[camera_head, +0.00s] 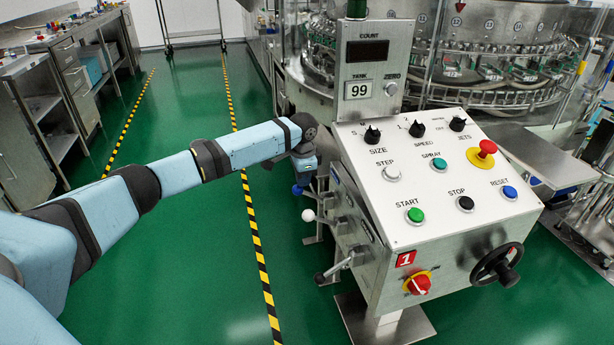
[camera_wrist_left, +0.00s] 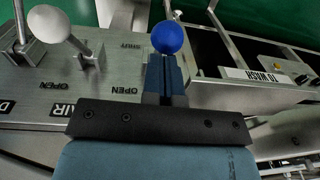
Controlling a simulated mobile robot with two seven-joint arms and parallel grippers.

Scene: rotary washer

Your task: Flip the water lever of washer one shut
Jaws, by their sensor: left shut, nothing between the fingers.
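The washer one control box (camera_head: 372,215), with a red "1" plate (camera_head: 406,259), stands right of centre in the head view. Levers stick out from its left side. The blue-knobbed lever (camera_head: 297,190) shows its blue ball (camera_wrist_left: 167,37) in the left wrist view, near SHUT and OPEN labels. My left gripper (camera_head: 304,167) is at this lever. Its fingers (camera_wrist_left: 165,78) are shut and empty, with the tips right at the ball. I cannot tell whether they touch; the lever's stem is hidden behind them. My right gripper is not in view.
A white-knobbed lever (camera_head: 308,215) stands close by, also in the left wrist view (camera_wrist_left: 55,25). The rotary washer (camera_head: 470,45) is behind. Green floor (camera_head: 190,215) left of the box is clear.

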